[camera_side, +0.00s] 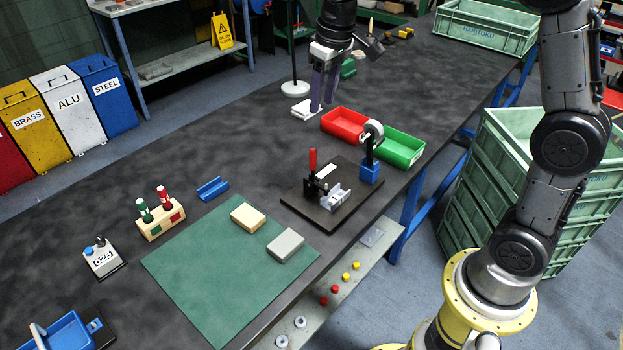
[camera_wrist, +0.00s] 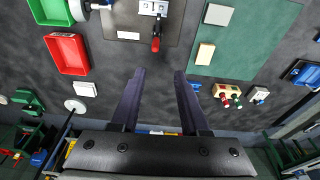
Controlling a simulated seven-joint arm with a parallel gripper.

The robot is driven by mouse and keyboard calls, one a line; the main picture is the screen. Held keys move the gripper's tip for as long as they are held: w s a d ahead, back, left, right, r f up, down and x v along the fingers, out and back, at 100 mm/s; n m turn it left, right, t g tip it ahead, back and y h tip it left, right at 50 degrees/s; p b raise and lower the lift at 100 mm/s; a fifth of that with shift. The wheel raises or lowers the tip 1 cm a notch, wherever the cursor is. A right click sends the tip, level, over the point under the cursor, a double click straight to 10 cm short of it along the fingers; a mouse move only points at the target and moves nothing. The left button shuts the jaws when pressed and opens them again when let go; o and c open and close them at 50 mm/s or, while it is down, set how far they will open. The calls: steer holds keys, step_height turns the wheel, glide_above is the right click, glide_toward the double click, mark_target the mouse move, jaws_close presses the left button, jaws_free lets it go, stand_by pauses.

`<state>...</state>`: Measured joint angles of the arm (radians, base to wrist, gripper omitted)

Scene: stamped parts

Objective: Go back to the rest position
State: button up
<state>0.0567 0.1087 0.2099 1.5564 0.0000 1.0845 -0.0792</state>
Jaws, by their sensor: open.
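My gripper (camera_side: 322,106) hangs above the dark workbench (camera_side: 240,135), behind the red tray in the side view. Its two purple-grey fingers (camera_wrist: 159,73) are spread apart in the wrist view, with bare bench showing between them and nothing held. The dark fixture plate (camera_side: 350,215) carries a red-handled toggle clamp (camera_side: 312,160) and a light metal part (camera_side: 337,197). In the wrist view the clamp handle (camera_wrist: 155,43) lies beyond the fingertips.
A red tray (camera_side: 338,131) and green tray (camera_side: 415,158) stand near the bench's right edge. A blue post with a round head (camera_side: 371,170) rises beside them. A white-based stand (camera_side: 295,90) is close to my gripper. A green mat (camera_side: 210,285) holds two blocks.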

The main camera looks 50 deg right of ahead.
steer(key=s+a+r+t, duration=0.15)
steer(key=s+r, duration=0.25)
steer(key=s, duration=0.4)
steer(key=s+a+r+t, duration=0.1)
steer(key=s+r+t, duration=0.15)
steer(key=s, duration=0.55)
steer(key=s+f, duration=0.6)
steer(key=s, duration=0.4)
steer(key=shift+s+f, duration=0.3)
steer(key=shift+f, duration=0.05)
